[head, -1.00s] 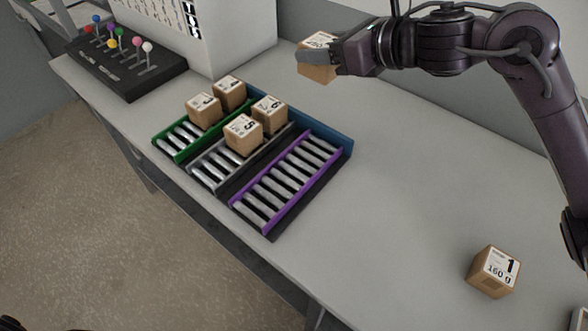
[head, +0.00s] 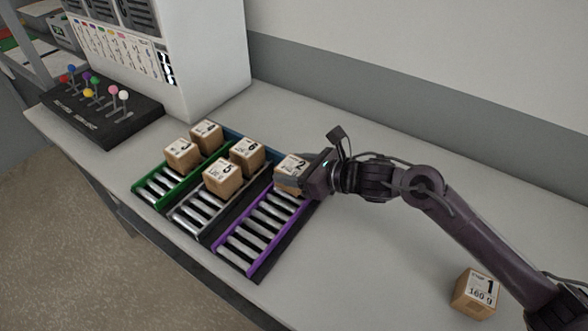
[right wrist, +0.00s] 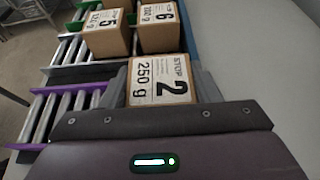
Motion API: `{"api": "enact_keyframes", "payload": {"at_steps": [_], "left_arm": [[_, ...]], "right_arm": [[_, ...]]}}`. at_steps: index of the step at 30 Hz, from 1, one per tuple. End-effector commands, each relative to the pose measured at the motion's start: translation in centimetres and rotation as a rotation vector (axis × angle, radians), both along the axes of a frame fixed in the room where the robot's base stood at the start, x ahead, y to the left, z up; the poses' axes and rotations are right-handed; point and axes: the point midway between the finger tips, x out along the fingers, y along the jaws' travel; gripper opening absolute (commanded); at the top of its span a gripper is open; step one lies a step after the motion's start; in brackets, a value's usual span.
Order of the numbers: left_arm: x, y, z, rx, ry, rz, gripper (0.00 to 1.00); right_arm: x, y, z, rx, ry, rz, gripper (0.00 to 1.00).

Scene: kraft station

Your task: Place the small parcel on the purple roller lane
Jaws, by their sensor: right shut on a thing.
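The small parcel marked 2 (head: 290,171) is at the far end of the purple roller lane (head: 238,262). My right gripper (head: 293,178) is shut on it; whether the parcel touches the rollers cannot be told. In the right wrist view the parcel (right wrist: 160,82) sits between the fingers, its label reading 250 g, with the purple lane (right wrist: 40,120) to the left. The near rollers of the purple lane are bare. My left gripper is not in view.
Parcels 5 (head: 222,180) and 6 (head: 247,155) stand on the grey lane, two more (head: 182,154) on the green lane. Parcel 1 (head: 477,294) stands at the right on the table. A lever box (head: 100,115) is at the left.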

Motion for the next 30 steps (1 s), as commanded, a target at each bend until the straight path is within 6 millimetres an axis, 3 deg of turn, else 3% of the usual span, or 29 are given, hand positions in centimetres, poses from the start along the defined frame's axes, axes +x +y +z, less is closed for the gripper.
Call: {"api": "enact_keyframes", "payload": {"at_steps": [3, 11, 24, 25, 30], "left_arm": [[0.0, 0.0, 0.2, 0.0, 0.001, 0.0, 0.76], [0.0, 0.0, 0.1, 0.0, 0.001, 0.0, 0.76], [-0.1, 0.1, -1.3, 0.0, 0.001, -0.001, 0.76], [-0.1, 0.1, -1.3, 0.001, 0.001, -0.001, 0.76], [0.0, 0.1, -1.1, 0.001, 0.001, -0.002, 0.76]], "right_arm": [[0.0, 0.0, -0.9, 0.002, -0.002, 0.0, 0.22], [0.0, 0.0, -1.0, 0.002, -0.005, 0.001, 0.22], [0.0, 0.0, -2.2, -0.001, -0.001, 0.0, 0.22], [-0.1, 0.0, -2.3, -0.002, 0.002, 0.001, 0.57], [-0.1, -0.1, -2.4, -0.006, 0.006, -0.001, 0.78]]}}
